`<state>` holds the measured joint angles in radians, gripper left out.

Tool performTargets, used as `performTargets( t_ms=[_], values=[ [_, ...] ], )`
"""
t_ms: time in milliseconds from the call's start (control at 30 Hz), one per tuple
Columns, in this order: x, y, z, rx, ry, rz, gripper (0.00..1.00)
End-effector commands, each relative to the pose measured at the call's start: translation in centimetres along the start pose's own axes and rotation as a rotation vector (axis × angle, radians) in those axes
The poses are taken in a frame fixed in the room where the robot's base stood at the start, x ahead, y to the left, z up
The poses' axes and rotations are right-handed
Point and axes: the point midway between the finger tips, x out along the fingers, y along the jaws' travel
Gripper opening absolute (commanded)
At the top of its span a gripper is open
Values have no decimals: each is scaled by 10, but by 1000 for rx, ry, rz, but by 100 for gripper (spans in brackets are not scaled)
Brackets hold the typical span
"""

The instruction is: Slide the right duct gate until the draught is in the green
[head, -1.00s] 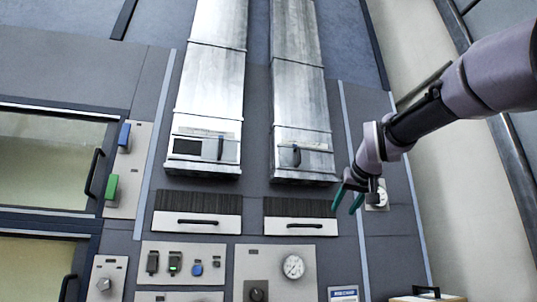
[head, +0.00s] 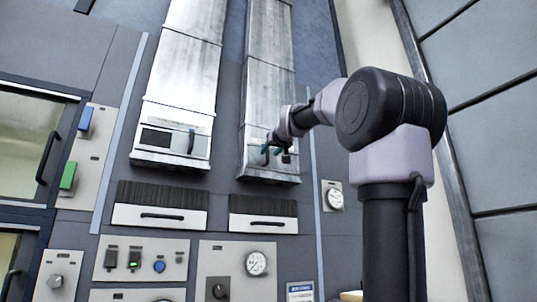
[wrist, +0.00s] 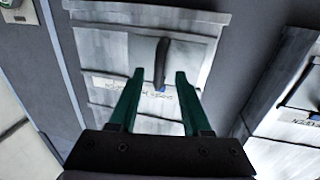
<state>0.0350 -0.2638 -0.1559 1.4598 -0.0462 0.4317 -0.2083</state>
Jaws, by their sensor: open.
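The right duct (head: 270,85) is a tall silvery metal channel. Its gate has an upright dark handle (wrist: 161,62), which shows clearly in the wrist view, where the duct appears upside down. My gripper (wrist: 160,75) has two green fingers, open and empty. Their tips lie on either side of the handle's near end in the wrist view; I cannot tell how deep they reach. In the head view my gripper (head: 271,150) is in front of the right duct's lower end and hides most of the gate. A round dial (head: 333,196) is right of the duct; its needle is too small to read.
The left duct (head: 185,70) stands beside it, with its own gate handle (head: 191,141) and a dark opening. Below are two drawer-like fronts with dark handles (head: 162,216). A lower panel has switches and another gauge (head: 256,264).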

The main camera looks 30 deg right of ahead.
Motion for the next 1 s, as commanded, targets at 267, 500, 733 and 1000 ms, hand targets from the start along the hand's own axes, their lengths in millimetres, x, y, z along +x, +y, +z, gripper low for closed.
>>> performTargets(
  t_ms=[267, 500, 733, 1000],
  values=[
    [21, 0, 0, 0, 0, 0, 48],
    [21, 0, 0, 0, 0, 0, 48],
    [21, 0, 0, 0, 0, 0, 0],
    [21, 0, 0, 0, 0, 0, 0]
  ],
)
